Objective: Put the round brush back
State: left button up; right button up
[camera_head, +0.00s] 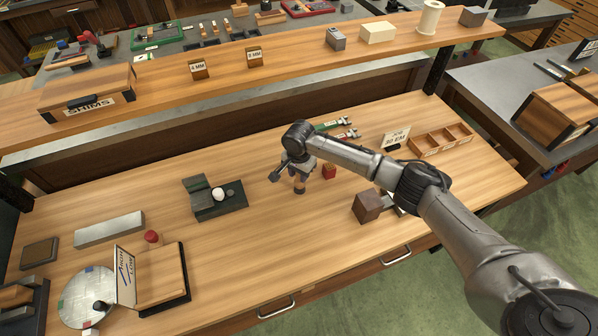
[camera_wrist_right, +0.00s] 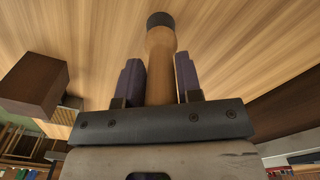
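The round brush, with a pale wooden handle and a dark round end, shows in the right wrist view (camera_wrist_right: 160,55) between two purple fingers. My right gripper (camera_wrist_right: 160,85) is closed around the handle, with a finger close against each side. In the head view, my right gripper (camera_head: 299,172) points down over the middle of the workbench. The brush (camera_head: 299,187) hangs below it, dark end down. I cannot tell whether that end touches the bench. The upper handle is hidden by the gripper. My left gripper is not in view.
Left of the gripper lies a dark tray (camera_head: 232,207) with a white ball. A brown block (camera_head: 366,207) and small red box (camera_head: 329,171) stand to the right. Farther right are a job sign (camera_head: 396,137) and divided wooden box (camera_head: 440,139). The front middle bench is clear.

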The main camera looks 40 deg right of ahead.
jog(key=o, duration=0.3)
jog(key=shift+o, duration=0.2)
jog(key=shift+r, duration=0.15)
notch_tip(320, 180, up, 12)
jog(key=shift+r+p, duration=0.1)
jog(key=shift+p, duration=1.05)
